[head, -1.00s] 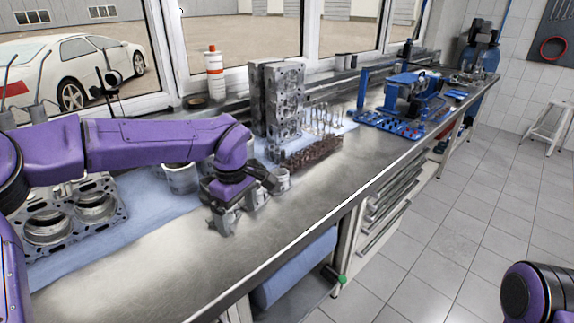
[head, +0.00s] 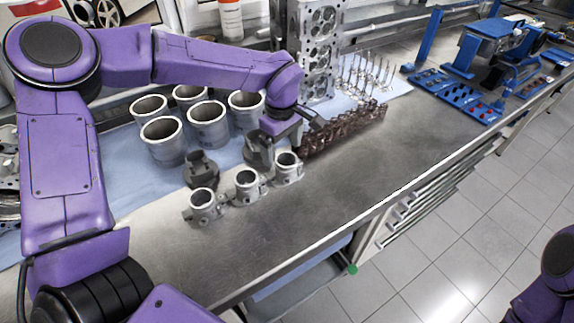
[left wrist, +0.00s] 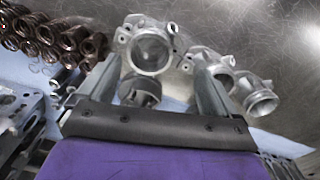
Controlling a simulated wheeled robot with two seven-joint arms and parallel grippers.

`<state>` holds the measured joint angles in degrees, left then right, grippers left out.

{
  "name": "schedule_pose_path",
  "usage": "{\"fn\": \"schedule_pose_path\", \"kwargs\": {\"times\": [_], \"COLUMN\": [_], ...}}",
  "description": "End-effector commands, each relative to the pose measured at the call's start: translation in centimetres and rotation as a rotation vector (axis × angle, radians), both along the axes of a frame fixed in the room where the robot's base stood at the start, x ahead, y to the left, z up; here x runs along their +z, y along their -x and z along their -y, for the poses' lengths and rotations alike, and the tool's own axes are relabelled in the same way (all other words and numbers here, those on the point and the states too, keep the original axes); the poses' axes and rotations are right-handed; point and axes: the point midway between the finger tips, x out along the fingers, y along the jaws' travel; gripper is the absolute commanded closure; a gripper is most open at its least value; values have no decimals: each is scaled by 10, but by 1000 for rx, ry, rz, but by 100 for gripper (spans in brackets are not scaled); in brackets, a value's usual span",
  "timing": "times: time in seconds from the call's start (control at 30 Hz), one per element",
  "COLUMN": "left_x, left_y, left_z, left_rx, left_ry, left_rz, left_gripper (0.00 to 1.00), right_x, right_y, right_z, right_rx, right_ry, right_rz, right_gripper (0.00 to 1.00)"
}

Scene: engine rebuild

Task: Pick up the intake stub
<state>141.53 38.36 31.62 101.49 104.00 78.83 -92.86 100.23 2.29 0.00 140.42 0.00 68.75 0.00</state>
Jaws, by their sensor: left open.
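Three small silver intake stubs with round bores and flanged bodies stand in a row on the metal bench: a left one (head: 204,207), a middle one (head: 247,185) and a right one (head: 287,168). My left gripper (head: 289,140) is open just behind and above the right stub. In the left wrist view, one stub (left wrist: 150,50) shows between the two spread fingers, apart from them as far as I can see. Two other stubs (left wrist: 208,62) (left wrist: 257,96) lie to the right, the nearer partly behind a finger. My right gripper is not in view.
Dark flanged parts (head: 201,170) stand behind the stubs, near several large silver cylinders (head: 208,126) on a blue cloth. A brown camshaft-like row (head: 345,130) lies right of the gripper. A tall cylinder head (head: 318,50) stands behind. The bench front is clear.

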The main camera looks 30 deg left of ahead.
Motion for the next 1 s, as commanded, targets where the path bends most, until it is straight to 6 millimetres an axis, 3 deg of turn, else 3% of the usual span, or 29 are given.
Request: {"fn": "schedule_pose_path", "kwargs": {"times": [0.4,0.63,0.67,0.87,1.0], "left_x": [-61,-65,-65,-65,-65], "left_y": [-11,-12,-12,-11,-11], "left_z": [2,3,3,2,2], "left_rx": [0,0,0,0,0], "left_ry": [-2,0,0,0,0], "left_rz": [-7,-4,-4,-4,-4], "left_gripper": [7,7,14,79,79], "right_x": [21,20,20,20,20], "right_y": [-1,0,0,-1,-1], "right_z": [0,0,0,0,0], "right_rx": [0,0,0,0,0], "right_ry": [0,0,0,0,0], "right_rz": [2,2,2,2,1], "right_gripper": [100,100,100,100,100]}}
